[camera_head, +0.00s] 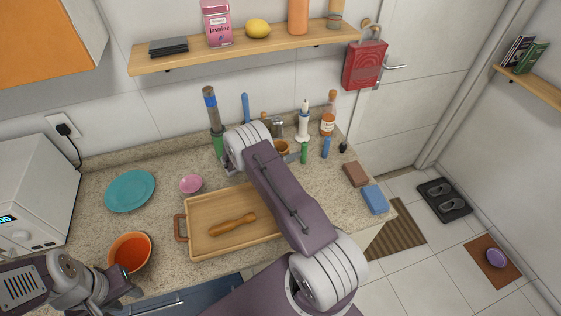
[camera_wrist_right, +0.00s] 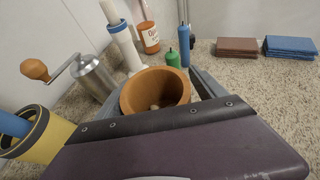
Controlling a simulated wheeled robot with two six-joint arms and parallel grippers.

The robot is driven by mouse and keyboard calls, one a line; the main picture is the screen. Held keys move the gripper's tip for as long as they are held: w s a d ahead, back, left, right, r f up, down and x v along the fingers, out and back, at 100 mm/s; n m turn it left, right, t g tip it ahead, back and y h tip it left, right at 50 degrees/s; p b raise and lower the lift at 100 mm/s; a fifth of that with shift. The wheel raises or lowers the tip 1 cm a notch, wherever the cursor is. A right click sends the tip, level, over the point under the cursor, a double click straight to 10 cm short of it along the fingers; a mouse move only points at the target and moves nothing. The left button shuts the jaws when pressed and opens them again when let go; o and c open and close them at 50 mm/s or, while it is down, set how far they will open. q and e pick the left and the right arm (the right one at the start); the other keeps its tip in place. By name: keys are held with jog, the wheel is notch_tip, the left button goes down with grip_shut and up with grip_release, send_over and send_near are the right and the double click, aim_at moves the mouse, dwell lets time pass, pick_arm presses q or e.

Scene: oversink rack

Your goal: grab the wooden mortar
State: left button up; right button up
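The wooden mortar (camera_wrist_right: 155,90) is an orange-brown round cup standing upright on the counter, its open mouth in plain view in the right wrist view. In the head view only a small part of the mortar (camera_head: 283,148) shows beyond my right arm. My right gripper (camera_wrist_right: 160,96) has its grey fingers spread on both sides of the mortar; I cannot tell if they touch it. In the head view the right fingers are mostly hidden by the arm. My left gripper (camera_head: 122,292) is at the lower left near the orange bowl, and its finger gap is unclear.
A wooden tray (camera_head: 194,243) with a wooden pestle-like piece (camera_head: 232,225) lies in front. A metal grinder (camera_wrist_right: 95,77), a yellow cup (camera_wrist_right: 42,142), a white bottle (camera_wrist_right: 124,42) and a green bottle (camera_wrist_right: 173,58) stand close around the mortar. Sponges (camera_head: 374,199) lie right.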

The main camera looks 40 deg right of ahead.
grip_shut()
